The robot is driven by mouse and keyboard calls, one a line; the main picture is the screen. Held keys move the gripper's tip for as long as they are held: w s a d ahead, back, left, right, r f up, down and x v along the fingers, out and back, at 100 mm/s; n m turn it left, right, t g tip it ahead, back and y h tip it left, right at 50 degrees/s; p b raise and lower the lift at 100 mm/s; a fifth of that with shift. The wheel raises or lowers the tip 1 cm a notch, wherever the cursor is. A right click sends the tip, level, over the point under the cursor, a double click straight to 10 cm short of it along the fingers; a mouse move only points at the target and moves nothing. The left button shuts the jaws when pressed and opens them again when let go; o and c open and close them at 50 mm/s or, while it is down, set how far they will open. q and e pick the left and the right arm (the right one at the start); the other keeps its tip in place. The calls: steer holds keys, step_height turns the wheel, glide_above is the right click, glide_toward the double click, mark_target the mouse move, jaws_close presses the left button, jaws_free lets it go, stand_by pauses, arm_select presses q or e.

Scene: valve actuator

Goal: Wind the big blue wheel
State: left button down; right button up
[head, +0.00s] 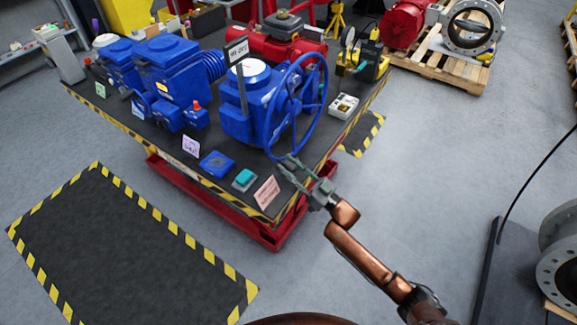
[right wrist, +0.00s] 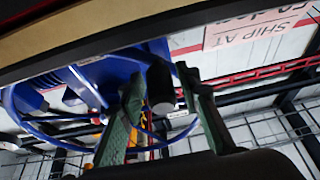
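The big blue wheel (head: 322,112) stands upright on the right side of a blue valve actuator (head: 236,122) on the table. My right gripper (head: 291,164) is at the lower part of its rim, by the table's front right edge. In the right wrist view the wheel rim (right wrist: 45,136) curves behind the fingers. A dark cylinder (right wrist: 161,90), seemingly a handle on the wheel, lies between the parted fingers of my right gripper (right wrist: 159,76). The fingers look open, with a gap on the right side; any contact on the left is unclear. My left gripper is not in view.
The table (head: 120,115) has a striped edge and a red base. A blue pad (head: 217,164), a teal-topped box (head: 244,179) and a pink card (head: 266,193) lie near the gripper.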

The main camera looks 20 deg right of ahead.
mark_target(270, 127)
jaws_close()
stand_by(0.3)
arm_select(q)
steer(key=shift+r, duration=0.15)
